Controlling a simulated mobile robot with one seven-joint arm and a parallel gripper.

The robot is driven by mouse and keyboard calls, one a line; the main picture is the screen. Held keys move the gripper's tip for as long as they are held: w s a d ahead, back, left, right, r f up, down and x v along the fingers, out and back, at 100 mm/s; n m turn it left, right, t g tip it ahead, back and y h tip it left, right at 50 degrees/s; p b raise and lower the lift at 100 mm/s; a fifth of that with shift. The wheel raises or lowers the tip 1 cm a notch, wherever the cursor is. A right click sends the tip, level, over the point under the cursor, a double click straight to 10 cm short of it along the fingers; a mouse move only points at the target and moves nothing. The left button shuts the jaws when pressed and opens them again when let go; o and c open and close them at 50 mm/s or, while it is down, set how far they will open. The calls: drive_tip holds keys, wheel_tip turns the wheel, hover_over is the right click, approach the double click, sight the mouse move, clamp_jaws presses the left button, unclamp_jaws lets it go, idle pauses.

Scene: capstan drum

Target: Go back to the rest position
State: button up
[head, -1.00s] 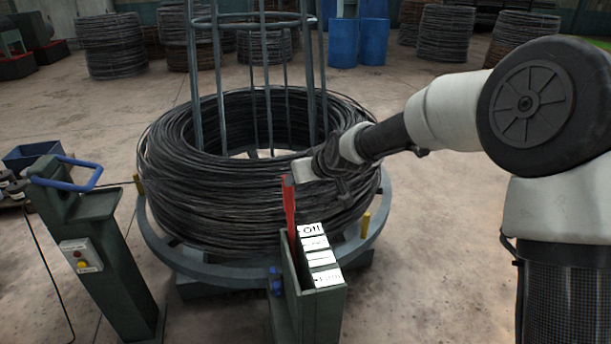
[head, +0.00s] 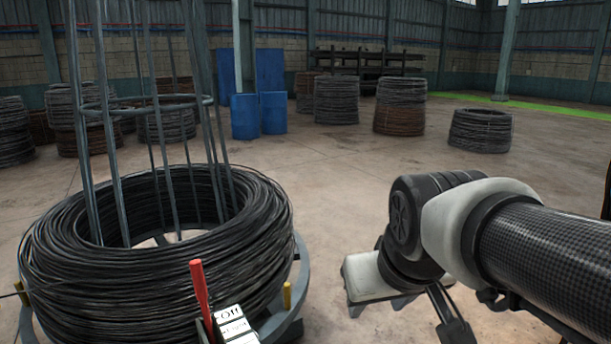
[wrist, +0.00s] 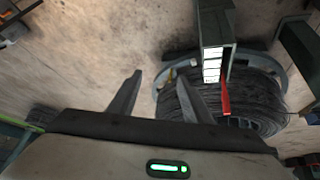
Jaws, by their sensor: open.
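My gripper (wrist: 160,75) is open, with its two dark fingers apart and nothing between them. In the head view my arm is folded at the lower right, and the hand hangs clear of the wire coil (head: 130,265), to its right. The red lever (head: 201,290) stands nearly upright in front of the coil, beside white label plates (head: 231,318); the top one reads "Off". The lower part of the lever post is cut off in the head view.
The coil sits on a round grey platform (head: 303,268) with a yellow peg (head: 287,295) and tall cage bars (head: 152,130).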

drive_tip(key=s+d+f+m, duration=0.1)
drive_tip(key=s+d+m, duration=0.15)
drive_tip(key=s, duration=0.45)
wheel_tip(320, 180, up, 14)
drive_tip(key=p, duration=1.4)
drive_tip(key=shift+s+d+n+g, duration=0.2)
drive_tip(key=shift+d+n+g, duration=0.1)
drive_tip(key=shift+d+n, duration=0.1)
